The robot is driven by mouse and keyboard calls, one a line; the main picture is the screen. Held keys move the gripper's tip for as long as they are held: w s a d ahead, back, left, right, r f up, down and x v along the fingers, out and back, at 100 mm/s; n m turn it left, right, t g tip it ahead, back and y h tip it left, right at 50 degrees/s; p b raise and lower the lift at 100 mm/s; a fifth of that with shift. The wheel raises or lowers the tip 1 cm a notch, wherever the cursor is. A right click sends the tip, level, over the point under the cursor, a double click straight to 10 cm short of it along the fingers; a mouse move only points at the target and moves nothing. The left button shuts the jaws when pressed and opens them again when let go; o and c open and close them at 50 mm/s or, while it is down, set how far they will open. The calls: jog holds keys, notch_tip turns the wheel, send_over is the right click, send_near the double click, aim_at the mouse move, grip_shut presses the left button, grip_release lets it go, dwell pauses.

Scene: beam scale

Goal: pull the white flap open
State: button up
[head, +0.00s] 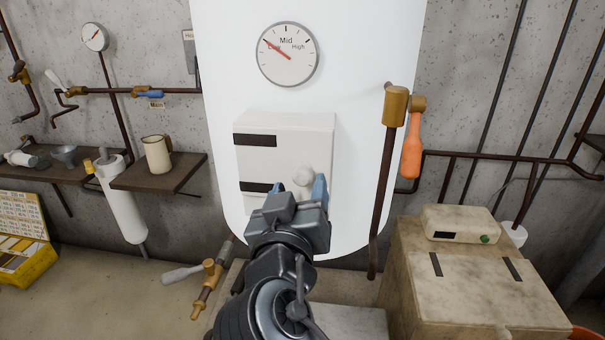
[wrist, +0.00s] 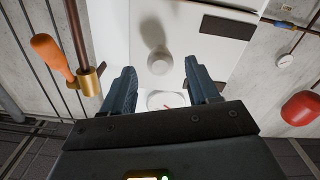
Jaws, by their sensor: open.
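The white flap (head: 284,160) is the front of a white box on a tall white tank. It looks closed, with two dark hinge strips on its left side in the head view. A round white knob (head: 303,175) sticks out near its lower right; it also shows in the wrist view (wrist: 160,62). My gripper (head: 299,187) is open in front of the flap, its blue fingers spread. In the wrist view my gripper (wrist: 160,80) has one finger to each side of the knob in the picture. The knob seems a little beyond the fingertips; I see no contact.
The white tank (head: 365,60) carries a dial gauge (head: 288,54) above the flap. An orange-handled valve (head: 412,140) and a dark vertical pipe (head: 385,190) stand to the right. A beige box (head: 470,280) is at lower right. A shelf with a mug (head: 157,154) is left.

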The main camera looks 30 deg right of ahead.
aim_at(302, 182)
jog(key=shift+p+x, duration=0.4)
jog(key=shift+x, duration=1.65)
jog(key=shift+c, duration=0.2)
grip_shut()
